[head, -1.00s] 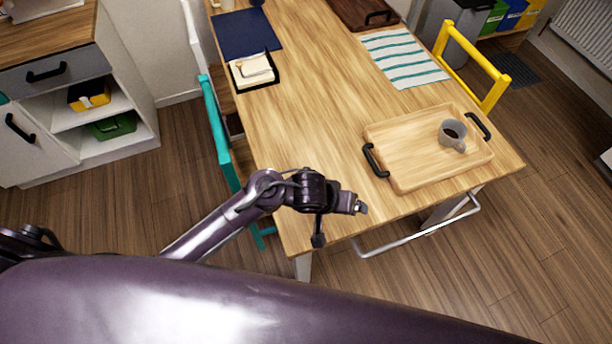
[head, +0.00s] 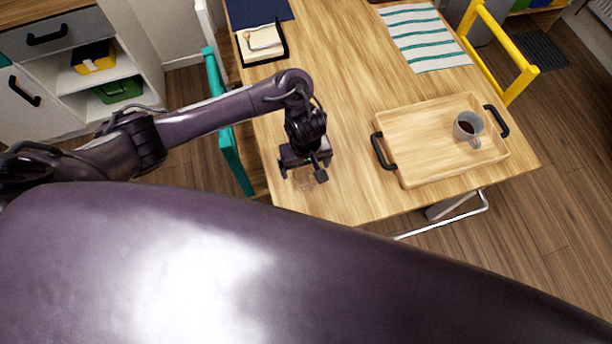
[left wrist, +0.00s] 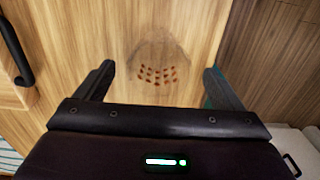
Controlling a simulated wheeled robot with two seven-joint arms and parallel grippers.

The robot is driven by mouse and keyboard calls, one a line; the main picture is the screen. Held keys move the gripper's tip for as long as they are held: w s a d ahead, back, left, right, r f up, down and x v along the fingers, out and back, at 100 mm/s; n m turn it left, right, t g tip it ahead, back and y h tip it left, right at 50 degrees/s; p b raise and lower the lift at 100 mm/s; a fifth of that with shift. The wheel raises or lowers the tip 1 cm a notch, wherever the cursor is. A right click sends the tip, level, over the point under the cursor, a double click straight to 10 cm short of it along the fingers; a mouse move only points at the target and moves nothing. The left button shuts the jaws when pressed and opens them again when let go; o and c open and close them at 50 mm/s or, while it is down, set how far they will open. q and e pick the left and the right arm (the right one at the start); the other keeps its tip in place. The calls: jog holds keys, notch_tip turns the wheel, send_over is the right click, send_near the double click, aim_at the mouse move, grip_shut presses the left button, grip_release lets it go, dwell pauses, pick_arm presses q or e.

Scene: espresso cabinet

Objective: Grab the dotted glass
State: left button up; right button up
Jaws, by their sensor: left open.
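The dotted glass (left wrist: 158,72) is clear, with rows of orange-brown dots, and stands on the wooden table (head: 345,100). In the left wrist view it shows between the two fingers of my left gripper (left wrist: 158,70), with a gap on both sides. In the head view my left gripper (head: 304,176) points down over the near left part of the table. The glass is only faintly visible there, just below the gripper. My left gripper is open and empty. My right gripper is in neither view.
A wooden tray (head: 408,135) with black handles and a grey mug (head: 467,128) stands to the right. A black-edged holder with pale napkins (head: 263,42) and a striped cloth (head: 424,38) lie farther back. A teal chair (head: 232,150) is at the left edge.

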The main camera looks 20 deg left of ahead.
pick_arm(q)
send_over(305, 172)
jog(key=s, duration=0.3)
jog(key=f, duration=0.3)
jog(key=d+f, duration=0.1)
jog(key=f, duration=0.1)
jog(key=shift+w, duration=0.25)
jog(key=c, duration=1.1)
jog(key=shift+c, duration=0.5)
jog(key=shift+r, duration=0.1)
